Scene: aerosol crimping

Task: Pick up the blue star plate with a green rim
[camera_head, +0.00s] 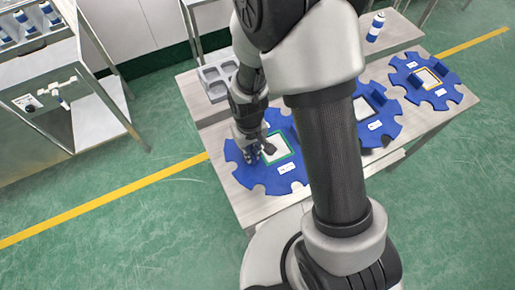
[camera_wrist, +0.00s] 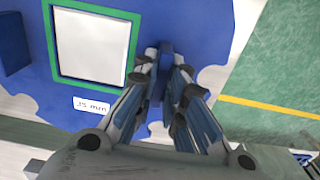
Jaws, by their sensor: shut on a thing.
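The blue star plate with a green rim (camera_head: 272,184) lies on the near left part of the table, with scalloped edges and a white square inside the green rim. In the wrist view the plate (camera_wrist: 205,30) fills the upper left, with a "35 mm" label below its green-rimmed square. My gripper (camera_head: 256,152) is at the plate's left side in the head view. In the wrist view my gripper (camera_wrist: 166,78) is shut on an upright blue tab of this plate, beside the green rim. The fingers hide part of the tab. The plate appears flat on the table.
A second blue plate (camera_head: 386,128) lies to the right, partly hidden by my arm. A third blue plate with an orange rim (camera_head: 449,95) lies at the far right. A grey tray (camera_head: 204,75) and a blue-white can (camera_head: 375,27) stand behind. A metal cart (camera_head: 95,95) is at left.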

